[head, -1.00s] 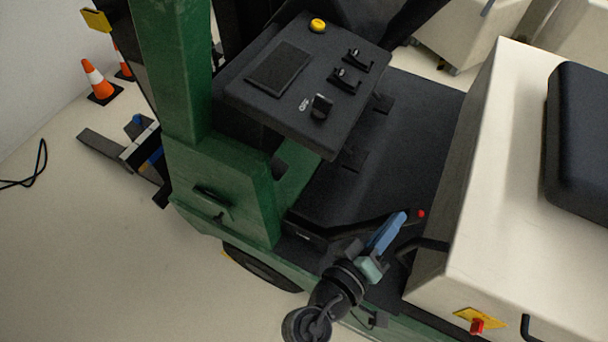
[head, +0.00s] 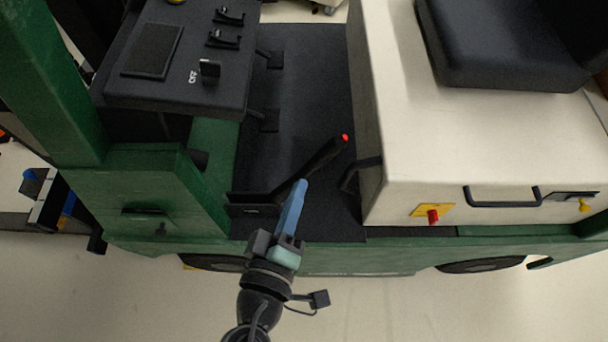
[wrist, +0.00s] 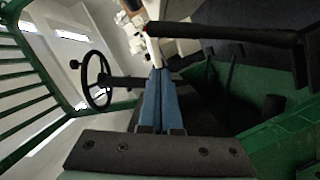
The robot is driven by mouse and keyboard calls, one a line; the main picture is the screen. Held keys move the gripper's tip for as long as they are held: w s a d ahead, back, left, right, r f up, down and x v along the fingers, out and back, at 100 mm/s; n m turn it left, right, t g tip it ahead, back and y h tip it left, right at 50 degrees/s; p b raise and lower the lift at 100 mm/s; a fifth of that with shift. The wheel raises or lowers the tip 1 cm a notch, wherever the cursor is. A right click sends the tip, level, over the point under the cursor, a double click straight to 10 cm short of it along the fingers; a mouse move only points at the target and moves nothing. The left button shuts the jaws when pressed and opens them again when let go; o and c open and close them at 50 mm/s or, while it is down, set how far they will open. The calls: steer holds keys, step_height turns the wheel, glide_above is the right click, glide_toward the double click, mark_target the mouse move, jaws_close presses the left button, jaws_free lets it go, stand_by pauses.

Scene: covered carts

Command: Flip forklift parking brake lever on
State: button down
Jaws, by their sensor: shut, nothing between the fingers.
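The parking brake lever is a black bar (head: 318,160) with a red tip (head: 345,137). It slants up to the right from a black bracket (head: 250,207) on the forklift floor. My gripper (head: 301,184) has blue fingers pressed together, with nothing between them. In the head view its fingertips overlap the lever's lower part; I cannot tell if they touch. In the wrist view the lever (wrist: 225,33) crosses the upper picture, its red end (wrist: 152,28) above and slightly left of my fingertips (wrist: 158,72).
The dash console (head: 180,70) with small switches stands left of the lever. The cream seat housing (head: 465,130) is to the right, with a black handle (head: 358,172) and a red knob (head: 433,216). A steering wheel (wrist: 97,80) shows in the wrist view. Floor in front is clear.

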steer(key=v, duration=0.3)
steer(key=shift+a+r+b, duration=0.1)
steer(key=shift+a+b, duration=0.05)
steer(key=shift+b, duration=0.15)
steer(key=shift+w+r, duration=0.1)
